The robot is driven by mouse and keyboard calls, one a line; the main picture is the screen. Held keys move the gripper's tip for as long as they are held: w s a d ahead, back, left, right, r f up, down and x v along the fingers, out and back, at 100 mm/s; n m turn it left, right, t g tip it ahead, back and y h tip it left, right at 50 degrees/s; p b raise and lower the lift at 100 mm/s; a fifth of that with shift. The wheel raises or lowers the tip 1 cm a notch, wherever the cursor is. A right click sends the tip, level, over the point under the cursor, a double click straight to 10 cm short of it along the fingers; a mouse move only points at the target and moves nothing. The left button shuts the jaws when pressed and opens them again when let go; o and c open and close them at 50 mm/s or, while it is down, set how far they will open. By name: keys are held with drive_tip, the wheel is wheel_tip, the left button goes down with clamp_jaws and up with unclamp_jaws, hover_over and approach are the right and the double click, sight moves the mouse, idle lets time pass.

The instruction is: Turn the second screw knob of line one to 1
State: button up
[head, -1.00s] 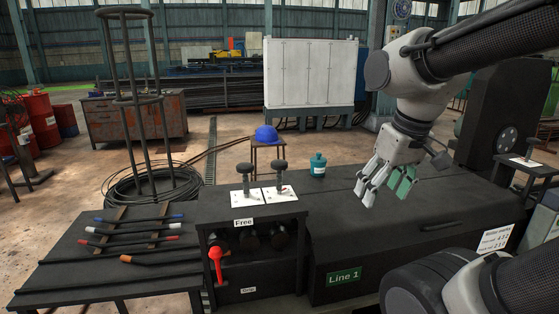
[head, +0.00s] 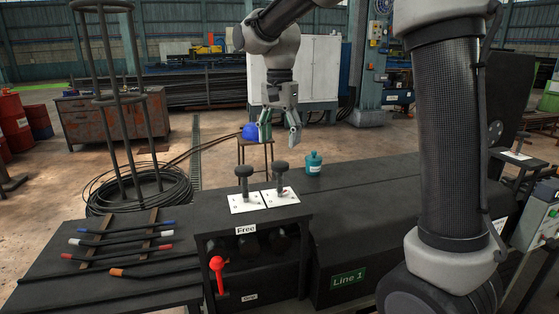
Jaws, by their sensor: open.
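Two dark screw knobs stand upright side by side on white plates on top of the black stand of line one. The left knob (head: 243,175) is on the left plate (head: 246,204). The right knob (head: 281,170) is on the right plate (head: 284,197). The marks on the plates are too small to read. My gripper (head: 279,138) points down, open and empty, above and behind the knobs in the picture, apart from them. A green "Line 1" sign (head: 348,280) is on the front of the black housing.
A teal canister (head: 313,163) stands on the housing, right of the knobs. A blue helmet (head: 249,131) rests on a stool behind. Coloured rods (head: 122,240) lie on the left table.

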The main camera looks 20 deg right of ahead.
sight(280, 163)
wheel_tip(280, 163, down, 7)
drive_tip(key=shift+f, duration=0.15)
drive_tip(key=c, duration=1)
